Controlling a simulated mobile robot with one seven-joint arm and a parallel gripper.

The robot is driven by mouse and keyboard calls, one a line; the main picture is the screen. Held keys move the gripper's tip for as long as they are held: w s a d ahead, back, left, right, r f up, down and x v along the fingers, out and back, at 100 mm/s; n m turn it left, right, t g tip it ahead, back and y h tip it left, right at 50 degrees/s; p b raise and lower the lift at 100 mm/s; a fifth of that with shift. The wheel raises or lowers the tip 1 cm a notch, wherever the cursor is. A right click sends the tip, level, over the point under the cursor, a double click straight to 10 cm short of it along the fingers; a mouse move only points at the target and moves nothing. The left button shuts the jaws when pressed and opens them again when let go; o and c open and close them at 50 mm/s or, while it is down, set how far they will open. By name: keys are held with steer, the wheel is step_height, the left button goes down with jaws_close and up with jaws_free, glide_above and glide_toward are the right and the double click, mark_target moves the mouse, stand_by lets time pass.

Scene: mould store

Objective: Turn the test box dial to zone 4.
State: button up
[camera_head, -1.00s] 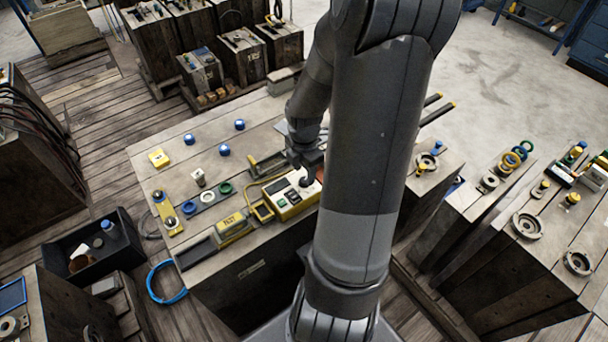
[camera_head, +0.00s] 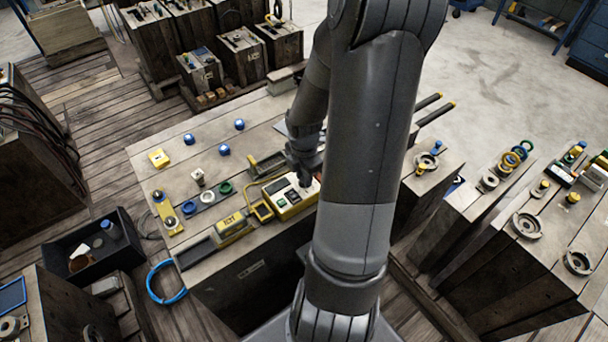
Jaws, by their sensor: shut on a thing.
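The test box (camera_head: 288,197) is a yellow case with a pale top panel, near the front edge of the wooden bench. Its left part shows a dark display and a green button. My gripper (camera_head: 305,183) points down at the right end of the panel, where it is shut on the dial. The dial itself is hidden by my gripper, so its pointer and zone marks cannot be read. My arm passes in front of the bench just right of the box.
A yellow tester (camera_head: 231,225) lies left of the box on the bench (camera_head: 180,218). A black bin (camera_head: 92,262) is on the floor at left. Other benches stand at right.

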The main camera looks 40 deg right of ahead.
steer(key=shift+c, duration=1.2)
